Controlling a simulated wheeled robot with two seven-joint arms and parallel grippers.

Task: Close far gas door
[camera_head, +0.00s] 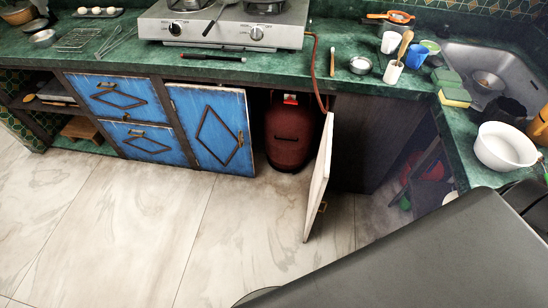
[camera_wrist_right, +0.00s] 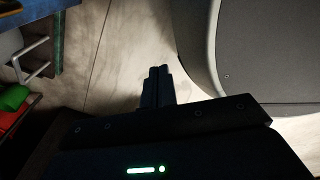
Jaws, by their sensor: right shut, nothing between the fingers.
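An open gas door (camera_head: 320,180) swings out into the room. Its pale edge faces the camera and a small handle shows near its lower end. Behind it, a red gas cylinder (camera_head: 288,137) stands in the open cabinet bay. The other gas door (camera_head: 212,130), blue with a diamond trim and a handle, appears shut to the left of the cylinder. My right gripper (camera_wrist_right: 157,72) shows in the right wrist view with its fingers together and nothing between them, above the pale floor and touching nothing visible. My left gripper is in neither view.
A gas hotplate (camera_head: 222,24) stands on the green counter (camera_head: 110,52). The sink and a white bowl (camera_head: 506,146) are at the right. Blue drawers (camera_head: 120,97) lie left. The marble floor (camera_head: 150,235) before the cabinets is clear. Red and green items (camera_wrist_right: 14,97) show at the wrist view's left.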

